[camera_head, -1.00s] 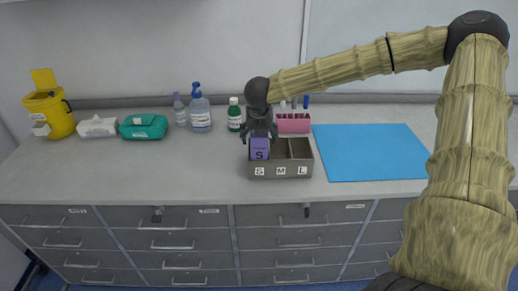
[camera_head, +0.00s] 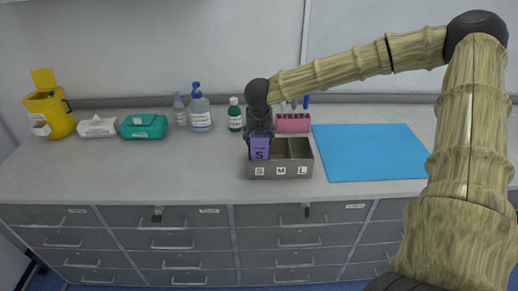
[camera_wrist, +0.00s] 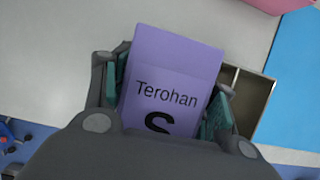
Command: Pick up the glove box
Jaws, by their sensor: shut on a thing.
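The purple glove box (camera_head: 260,148), marked S, stands upright at the left compartment of the grey holder (camera_head: 282,171), whose front is labelled S, M and L. My gripper (camera_head: 261,139) comes down from above and is shut on the box, with a finger on each side. In the wrist view the glove box (camera_wrist: 170,80) reads "Terohan" and sits between the teal-padded fingers of the gripper (camera_wrist: 165,95). The holder's other compartments look empty. I cannot tell how far the box's lower end is inside the holder.
A blue mat (camera_head: 370,153) lies to the right. Behind the holder is a pink rack (camera_head: 293,123) with pens. To the left stand a green-labelled bottle (camera_head: 235,115), clear bottles (camera_head: 200,113), a teal pack (camera_head: 143,127), a white pack (camera_head: 98,127) and a yellow bin (camera_head: 50,113).

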